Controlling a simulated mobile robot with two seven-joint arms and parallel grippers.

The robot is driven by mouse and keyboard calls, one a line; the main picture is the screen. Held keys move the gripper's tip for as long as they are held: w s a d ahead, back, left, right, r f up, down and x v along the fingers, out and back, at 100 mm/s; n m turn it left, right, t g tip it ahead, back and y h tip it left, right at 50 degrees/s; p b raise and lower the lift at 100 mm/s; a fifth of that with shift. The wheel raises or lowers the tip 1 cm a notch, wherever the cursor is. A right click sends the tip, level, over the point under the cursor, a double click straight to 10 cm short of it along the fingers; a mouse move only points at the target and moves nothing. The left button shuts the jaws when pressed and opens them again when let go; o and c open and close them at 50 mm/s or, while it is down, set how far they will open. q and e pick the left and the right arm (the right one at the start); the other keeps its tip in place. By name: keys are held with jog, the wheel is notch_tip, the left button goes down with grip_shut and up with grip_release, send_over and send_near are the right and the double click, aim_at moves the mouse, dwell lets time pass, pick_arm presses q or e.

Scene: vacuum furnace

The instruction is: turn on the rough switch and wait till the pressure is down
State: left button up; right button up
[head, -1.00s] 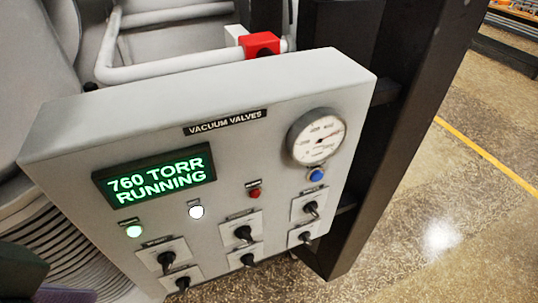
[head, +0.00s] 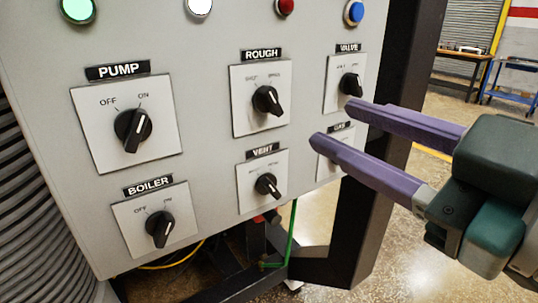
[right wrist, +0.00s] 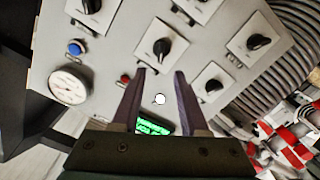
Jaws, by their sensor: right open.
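The ROUGH switch (head: 267,100) is a black knob on a white plate, mid-panel in the head view. Its labels are too small to read surely, so its setting is unclear. It also shows in the right wrist view (right wrist: 162,46), just beyond the fingertips. My right gripper (head: 333,122) has purple fingers, apart and empty; its tips show in front of the VALVE and GAS plates in the head view. The right wrist view shows it too (right wrist: 160,71). The pressure display (right wrist: 153,127) is lit green, partly hidden and unreadable. The round gauge (right wrist: 68,87) is too small to read.
Other knobs surround ROUGH: PUMP (head: 133,129), BOILER (head: 160,229), VENT (head: 266,186), VALVE (head: 350,85) and a partly hidden one below VALVE. Lamps line the top, including a red one (head: 285,7). A dark post (head: 361,220) stands right of the panel.

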aim_at(275, 101)
jog(key=x, duration=1)
grip_shut()
dwell(0.5)
